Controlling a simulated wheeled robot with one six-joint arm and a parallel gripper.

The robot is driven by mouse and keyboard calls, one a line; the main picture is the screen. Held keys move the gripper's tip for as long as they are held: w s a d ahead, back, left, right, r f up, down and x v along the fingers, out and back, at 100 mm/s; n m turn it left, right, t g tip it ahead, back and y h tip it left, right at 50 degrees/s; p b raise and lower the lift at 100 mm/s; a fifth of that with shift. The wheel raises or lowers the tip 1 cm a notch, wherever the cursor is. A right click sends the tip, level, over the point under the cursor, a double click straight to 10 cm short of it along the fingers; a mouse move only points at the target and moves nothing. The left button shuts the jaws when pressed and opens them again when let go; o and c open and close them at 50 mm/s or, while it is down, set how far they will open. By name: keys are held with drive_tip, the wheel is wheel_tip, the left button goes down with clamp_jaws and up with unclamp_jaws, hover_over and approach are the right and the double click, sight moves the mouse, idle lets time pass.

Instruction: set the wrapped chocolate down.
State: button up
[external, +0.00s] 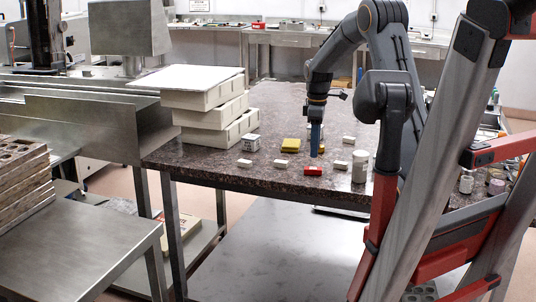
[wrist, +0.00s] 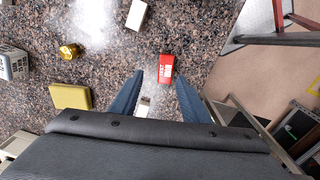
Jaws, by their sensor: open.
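A small red wrapped piece with white lettering, which I take to be the wrapped chocolate (external: 313,171), lies on the speckled stone table (external: 225,165) near its front edge. It also shows in the wrist view (wrist: 166,68), between and just past my fingertips. My gripper (external: 315,153) points down over the table with its blue fingers apart. In the wrist view my gripper (wrist: 160,74) is open, with a gap on both sides of the red piece. I see nothing held. The exact height of the fingertips above the table is hard to tell.
Small white blocks (external: 280,163) lie around the red piece. A yellow block (external: 290,145), a white patterned box (external: 251,142) and a white jar (external: 360,165) stand nearby. A gold nugget (wrist: 69,51) lies at left. Stacked cream trays (external: 220,120) fill the table's left end.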

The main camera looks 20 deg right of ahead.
drive_tip(key=s+a+f+m, duration=0.2)
drive_tip(key=s+m, duration=0.1)
drive_tip(key=s, duration=0.5)
drive_tip(key=s+a+f+m, duration=0.2)
drive_tip(key=s+f+m, duration=0.1)
drive_tip(key=s, duration=0.6)
drive_tip(key=s+a+f+m, duration=0.3)
drive_tip(key=s+m, duration=0.1)
drive_tip(key=s, duration=0.4)
drive_tip(key=shift+s+m, duration=0.2)
drive_tip(key=shift+m, duration=0.2)
